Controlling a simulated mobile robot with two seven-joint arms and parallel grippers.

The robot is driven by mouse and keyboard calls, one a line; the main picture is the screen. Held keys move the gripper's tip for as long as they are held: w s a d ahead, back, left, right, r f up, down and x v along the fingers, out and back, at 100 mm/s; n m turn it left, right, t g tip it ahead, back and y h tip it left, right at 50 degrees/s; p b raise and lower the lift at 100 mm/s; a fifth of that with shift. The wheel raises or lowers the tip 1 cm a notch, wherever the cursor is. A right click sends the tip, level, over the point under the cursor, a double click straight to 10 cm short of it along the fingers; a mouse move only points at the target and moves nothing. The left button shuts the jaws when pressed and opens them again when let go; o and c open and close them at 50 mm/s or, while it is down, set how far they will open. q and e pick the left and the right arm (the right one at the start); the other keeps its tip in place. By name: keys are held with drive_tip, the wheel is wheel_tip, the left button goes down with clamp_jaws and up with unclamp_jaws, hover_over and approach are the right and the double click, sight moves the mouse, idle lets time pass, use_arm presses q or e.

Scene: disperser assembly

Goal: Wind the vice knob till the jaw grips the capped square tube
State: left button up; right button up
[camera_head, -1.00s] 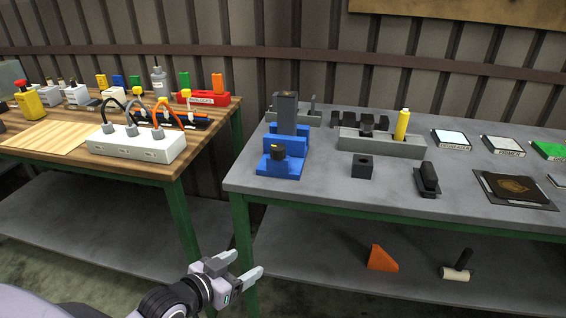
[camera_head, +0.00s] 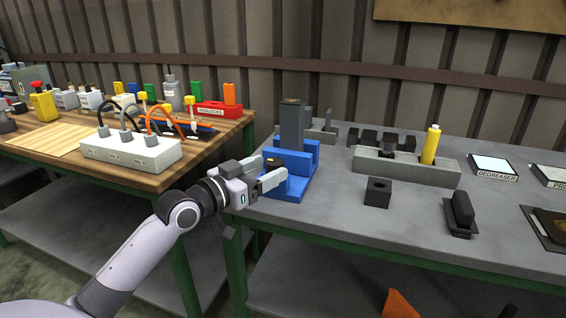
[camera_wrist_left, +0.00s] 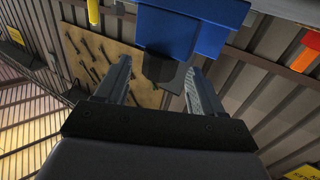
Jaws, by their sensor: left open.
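The blue vice (camera_head: 297,188) stands at the left end of the grey bench and also shows at the top of the left wrist view (camera_wrist_left: 205,18). A dark grey square tube (camera_head: 292,128) stands upright in it, with a brownish top. The dark knob (camera_head: 274,163) is at the vice's near end; in the left wrist view the dark knob (camera_wrist_left: 163,70) appears between the fingertips. My left gripper (camera_head: 271,174) is open at this end, fingers pointing at the vice. I cannot tell whether they touch the knob. My right gripper is out of view.
Right of the vice are a black block (camera_head: 377,193), a grey holder (camera_head: 402,172) with a yellow cylinder (camera_head: 431,145), and a black handled piece (camera_head: 461,215). The wooden table (camera_head: 150,182) with a white socket box (camera_head: 131,153) is at left. The bench front between is bare.

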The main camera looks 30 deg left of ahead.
sight(282, 159)
use_arm(q)
drive_tip(key=x, duration=0.3)
drive_tip(key=shift+w+d, duration=0.1)
drive_tip(key=shift+w, duration=0.1)
drive_tip(key=shift+x, duration=0.85)
drive_tip(key=c, duration=1)
drive_tip(key=shift+o, duration=0.2)
drive_tip(key=shift+f+m+h+b, duration=0.15)
drive_tip(key=shift+m+h+b, duration=0.25)
drive_tip(key=shift+b, duration=0.5)
drive_tip(key=shift+h+b, duration=0.3)
drive_tip(key=shift+b, duration=0.1)
